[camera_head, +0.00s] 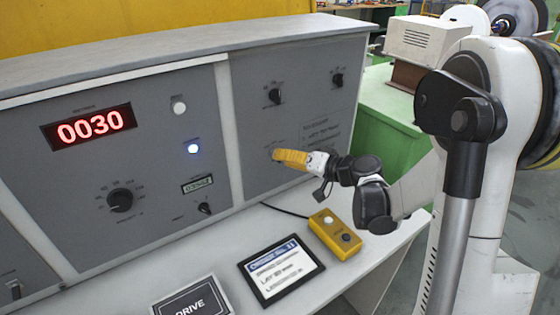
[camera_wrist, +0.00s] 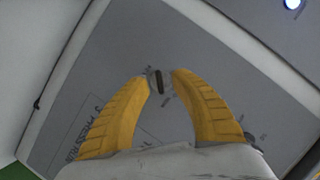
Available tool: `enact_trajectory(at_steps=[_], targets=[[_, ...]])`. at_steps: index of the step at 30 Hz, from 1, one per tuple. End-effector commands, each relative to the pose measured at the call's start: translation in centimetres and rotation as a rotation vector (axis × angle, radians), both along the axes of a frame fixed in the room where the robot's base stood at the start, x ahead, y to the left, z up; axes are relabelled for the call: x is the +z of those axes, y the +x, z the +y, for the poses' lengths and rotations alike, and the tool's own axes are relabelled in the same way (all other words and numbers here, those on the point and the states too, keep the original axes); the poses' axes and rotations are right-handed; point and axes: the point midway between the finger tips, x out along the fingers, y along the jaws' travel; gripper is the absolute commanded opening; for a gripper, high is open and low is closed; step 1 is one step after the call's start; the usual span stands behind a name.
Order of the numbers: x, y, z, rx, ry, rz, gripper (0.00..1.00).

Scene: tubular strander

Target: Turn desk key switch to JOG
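My gripper (camera_head: 279,155) is at the grey right-hand panel of the desk, its yellow fingers pointing at the panel face. In the wrist view, the two fingertips (camera_wrist: 161,78) are spread apart. A small dark key switch with a light rim (camera_wrist: 156,84) sits between them, closer to the left fingertip. A gap shows on the right side; whether the left fingertip touches it I cannot tell. In the head view, the fingers mostly hide this switch, and its position labels are too small to read.
Two black knobs (camera_head: 275,96) (camera_head: 338,79) sit higher on the same panel. A yellow button box (camera_head: 335,234) and a tablet (camera_head: 281,269) lie on the desktop below.

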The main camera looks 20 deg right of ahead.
Motion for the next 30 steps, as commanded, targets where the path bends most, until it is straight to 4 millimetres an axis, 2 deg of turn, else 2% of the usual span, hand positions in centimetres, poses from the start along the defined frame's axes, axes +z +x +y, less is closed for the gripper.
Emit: enact_trajectory(at_steps=[6,14,17,18,30], targets=[[-0.5,1.4,1.0,0.001,0.0,0.001,0.29],[-0.5,1.5,1.1,-0.001,-0.001,0.001,0.29],[-0.5,1.5,1.0,-0.001,-0.001,0.001,0.04],[-0.5,1.5,1.0,-0.001,-0.001,0.001,0.0],[-0.4,1.5,1.1,0.0,-0.022,-0.006,0.0]])
